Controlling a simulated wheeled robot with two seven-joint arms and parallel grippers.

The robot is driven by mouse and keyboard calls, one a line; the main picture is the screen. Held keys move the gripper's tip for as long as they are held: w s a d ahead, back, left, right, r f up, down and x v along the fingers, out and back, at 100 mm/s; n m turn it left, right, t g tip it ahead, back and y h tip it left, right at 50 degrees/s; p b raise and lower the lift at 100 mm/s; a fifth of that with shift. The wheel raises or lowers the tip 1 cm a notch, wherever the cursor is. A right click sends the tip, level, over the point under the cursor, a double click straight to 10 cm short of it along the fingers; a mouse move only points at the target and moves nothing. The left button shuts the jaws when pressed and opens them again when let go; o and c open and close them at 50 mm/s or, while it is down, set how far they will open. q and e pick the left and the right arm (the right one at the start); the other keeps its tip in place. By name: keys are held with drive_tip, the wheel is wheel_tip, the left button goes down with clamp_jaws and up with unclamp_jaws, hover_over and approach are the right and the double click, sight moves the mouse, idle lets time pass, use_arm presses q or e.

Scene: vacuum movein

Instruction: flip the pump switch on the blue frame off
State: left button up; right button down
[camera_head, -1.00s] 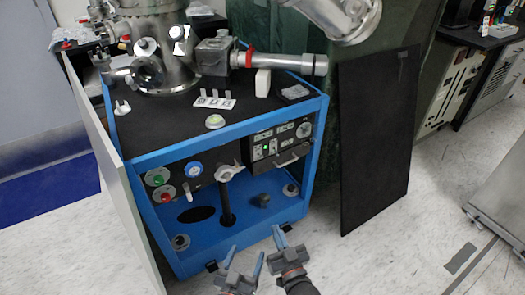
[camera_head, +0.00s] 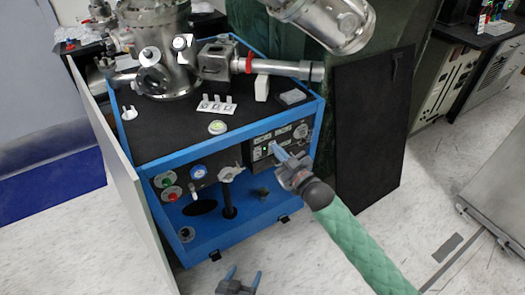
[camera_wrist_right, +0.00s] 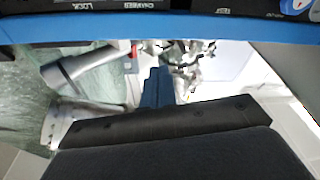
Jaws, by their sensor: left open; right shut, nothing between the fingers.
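The blue frame (camera_head: 165,159) stands in the middle of the head view, with a black control box (camera_head: 262,154) at the right of its front. The pump switch cannot be told apart from the box's small controls, some of which are behind my right gripper. My right gripper (camera_head: 278,151) is shut and empty, its blue fingertips in front of the box's face; contact cannot be told. In the right wrist view its blue fingers (camera_wrist_right: 157,90) are together below a blue frame edge (camera_wrist_right: 150,25). My left gripper (camera_head: 243,272) is open and empty, low in front of the frame.
A steel chamber (camera_head: 160,50) with pipes stands on the frame's black top. Green and red buttons (camera_head: 168,195) and a blue-rimmed gauge (camera_head: 198,171) sit at the front left. A pale panel (camera_head: 125,195) flanks the left side; a black board (camera_head: 370,130) leans at right.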

use_arm(q)
drive_tip(key=s+f+g, duration=0.6)
drive_tip(key=s+f, duration=0.1)
drive_tip(key=f, duration=0.2)
drive_tip(key=shift+a+f+y, duration=0.15)
drive_tip(key=shift+f+y, duration=0.05)
drive_tip(key=shift+y, duration=0.2)
use_arm(e)
wheel_tip(320, 180, down, 9)
drive_tip(key=m+g+h, duration=0.1)
drive_tip(key=g+h, duration=0.1)
drive_tip(key=g, duration=0.1)
drive_tip(key=shift+d+m+h, duration=0.3)
drive_tip(key=shift+m+h, duration=0.1)
drive_tip(key=shift+w+r, duration=0.1)
drive_tip(key=shift+w, duration=0.05)
approach(257, 151)
drive_tip(key=x, duration=0.5)
drive_tip(key=shift+w+a+r, duration=0.1)
drive_tip(key=shift+a, duration=0.05)
use_arm(q)
wheel_tip(257, 151, up, 2)
drive_tip(key=shift+r+g, duration=0.1)
drive_tip(key=shift+g, duration=0.2)
use_arm(e)
drive_tip(key=shift+w+a, duration=0.2)
drive_tip(key=shift+w, duration=0.1)
use_arm(q)
drive_tip(key=shift+w, duration=0.15)
